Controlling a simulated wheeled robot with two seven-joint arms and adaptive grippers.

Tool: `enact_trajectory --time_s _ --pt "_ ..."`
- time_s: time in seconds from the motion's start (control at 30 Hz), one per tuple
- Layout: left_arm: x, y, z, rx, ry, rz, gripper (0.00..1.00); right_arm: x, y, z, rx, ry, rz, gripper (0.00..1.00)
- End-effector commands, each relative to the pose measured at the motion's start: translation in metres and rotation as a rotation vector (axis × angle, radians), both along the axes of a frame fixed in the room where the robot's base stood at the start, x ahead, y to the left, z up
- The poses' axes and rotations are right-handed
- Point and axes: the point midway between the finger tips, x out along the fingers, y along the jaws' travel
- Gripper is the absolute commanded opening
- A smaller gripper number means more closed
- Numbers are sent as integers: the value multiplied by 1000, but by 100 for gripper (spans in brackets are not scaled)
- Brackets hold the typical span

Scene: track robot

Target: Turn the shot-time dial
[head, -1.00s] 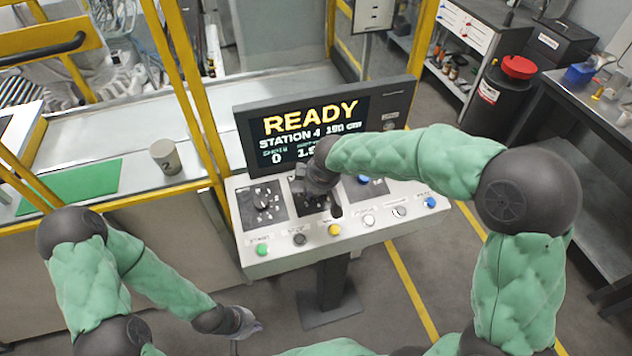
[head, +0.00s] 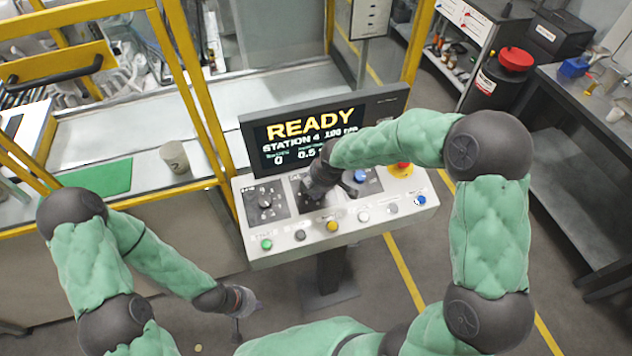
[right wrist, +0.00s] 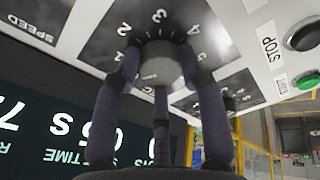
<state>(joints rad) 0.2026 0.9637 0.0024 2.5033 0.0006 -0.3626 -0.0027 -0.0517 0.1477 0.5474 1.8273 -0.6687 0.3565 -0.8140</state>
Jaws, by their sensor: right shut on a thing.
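The control panel (head: 375,222) has a screen (head: 300,135) reading READY, STATION 4, with a value starting 0.5. My right gripper (head: 315,190) is over the middle dial area, mostly covering that dial in the head view. In the right wrist view, its dark fingers (right wrist: 160,72) are shut around a grey round dial (right wrist: 158,62) with a numbered scale. The dial's pale pointer mark shows between the fingers. The screen (right wrist: 60,125) appears upside down there, with TIME and 0.5 s legible. My left gripper (head: 243,302) hangs empty with spread fingers, low and away from the panel.
Several push buttons line the front edge. A yellow frame (head: 190,90), cup (head: 174,157) and green mat (head: 100,180) are at left.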

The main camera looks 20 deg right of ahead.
Motion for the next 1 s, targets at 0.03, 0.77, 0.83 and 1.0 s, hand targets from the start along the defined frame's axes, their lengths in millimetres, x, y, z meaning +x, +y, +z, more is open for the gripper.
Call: enact_trajectory --time_s 0.03,0.77,0.83,1.0 --pt "0 0 2 0 0 0 0 2 3 3 3 -10 11 9" --pt "0 0 3 0 0 0 0 1 2 0 -2 -4 23 63" --pt "0 0 3 0 0 0 0 0 2 0 -3 -4 22 63" --pt "0 0 3 0 0 0 0 0 1 3 -4 -4 22 63"
